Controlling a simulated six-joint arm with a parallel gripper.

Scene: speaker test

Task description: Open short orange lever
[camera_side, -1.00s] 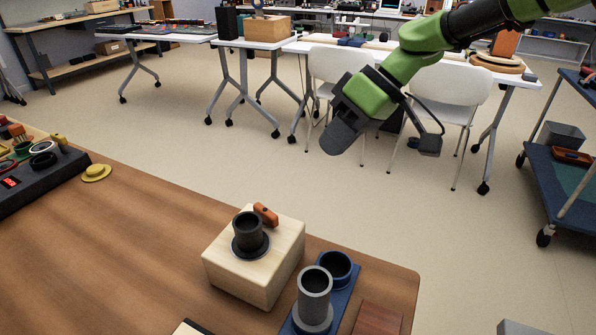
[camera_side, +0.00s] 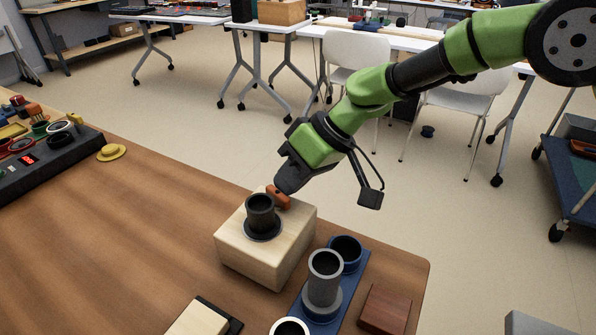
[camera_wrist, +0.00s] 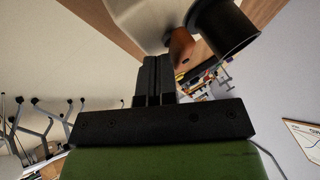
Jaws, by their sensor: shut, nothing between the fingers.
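The short orange lever (camera_side: 278,197) sticks out at the back of a black cylinder (camera_side: 261,214) on a pale wooden block (camera_side: 262,262). My gripper (camera_side: 283,187) is shut and empty, tilted down with its tips at the lever's back side. In the side view the tips overlap the lever's upper end, and I cannot tell whether they touch it. In the wrist view the shut fingers (camera_wrist: 155,75) point at the orange lever (camera_wrist: 181,46), which lies just beyond and right of the tips, beside the black cylinder (camera_wrist: 226,28).
A blue base (camera_side: 345,287) with a grey cylinder (camera_side: 324,278) and a dark blue ring stands right of the block. A brown block (camera_side: 385,309) lies near the table's right corner. A yellow hat-shaped piece (camera_side: 111,152) and a dark console (camera_side: 45,158) are far left. The table's middle is clear.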

